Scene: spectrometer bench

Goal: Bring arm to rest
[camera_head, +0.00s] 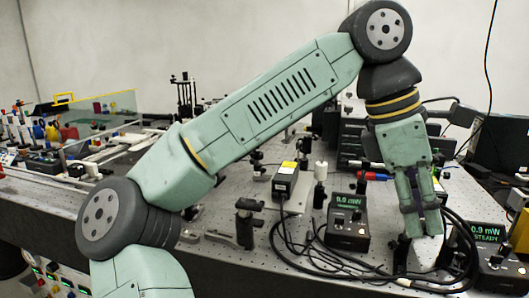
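My arm is pale green with dark grey joints. It rises from the bottom left, crosses the bench (215,252) and bends down at the right. My gripper (421,236) points downward at the right side of the bench, between two power meters. Its fingers are close to a white block (424,256) and black cables. I cannot tell whether the fingers touch the block or how far apart they are.
Black cables (330,262) loop around the gripper. A small boxed device (285,180) and post mounts (247,222) stand under my arm. Optics crowd the back left.

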